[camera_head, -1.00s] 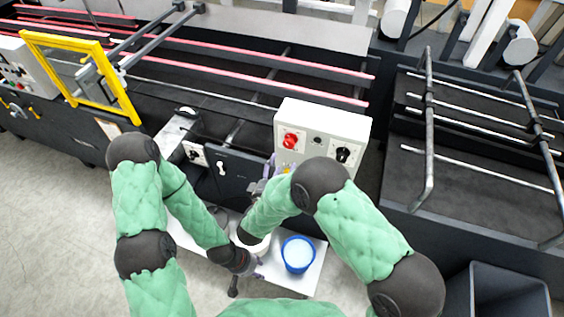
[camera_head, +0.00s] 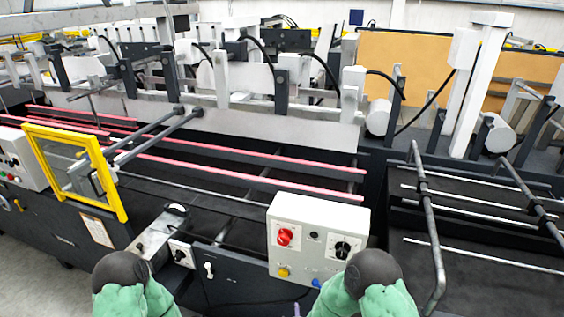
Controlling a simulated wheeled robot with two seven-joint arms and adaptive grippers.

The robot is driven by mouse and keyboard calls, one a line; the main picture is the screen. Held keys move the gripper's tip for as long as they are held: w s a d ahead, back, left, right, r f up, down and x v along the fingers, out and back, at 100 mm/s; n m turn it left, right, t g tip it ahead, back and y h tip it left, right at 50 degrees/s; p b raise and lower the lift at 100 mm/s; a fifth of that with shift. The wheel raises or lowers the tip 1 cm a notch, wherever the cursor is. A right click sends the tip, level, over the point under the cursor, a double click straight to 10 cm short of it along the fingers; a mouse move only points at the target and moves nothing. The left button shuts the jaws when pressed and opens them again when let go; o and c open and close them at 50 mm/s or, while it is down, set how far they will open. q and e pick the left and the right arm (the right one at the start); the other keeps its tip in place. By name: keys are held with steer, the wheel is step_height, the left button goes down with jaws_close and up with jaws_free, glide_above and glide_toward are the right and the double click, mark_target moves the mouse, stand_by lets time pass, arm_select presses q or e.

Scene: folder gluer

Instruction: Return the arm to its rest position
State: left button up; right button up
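Only the upper bends of my two arms show in the head view. My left arm (camera_head: 132,285) has its dark joint and green sleeve at the bottom edge, left of centre. My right arm (camera_head: 374,285) shows the same at the bottom, right of centre, in front of the control box's lower right corner. Both grippers are below the picture, so their state and anything in them are hidden.
A white control box (camera_head: 318,236) with red and black knobs stands on the folder gluer's near side. A yellow-framed guard (camera_head: 76,172) is at left. Dark rods (camera_head: 428,225) rise over the right-hand bed. Machinery fills the background.

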steer(key=s+d+f+m+g+y+b, duration=0.2)
steer(key=s+f+m+g+b, duration=0.2)
steer(key=s+f, duration=0.4)
steer(key=s+d+f+m+g+y+b, duration=0.2)
steer(key=s+f, duration=0.6)
steer(key=s, duration=0.7)
steer(key=d+m+g+b, duration=0.1)
steer(key=m+g, duration=0.1)
steer(key=g, duration=0.1)
steer(key=shift+f+g+b, duration=0.3)
steer(key=shift+f+b, duration=0.05)
steer(key=shift+f, duration=0.05)
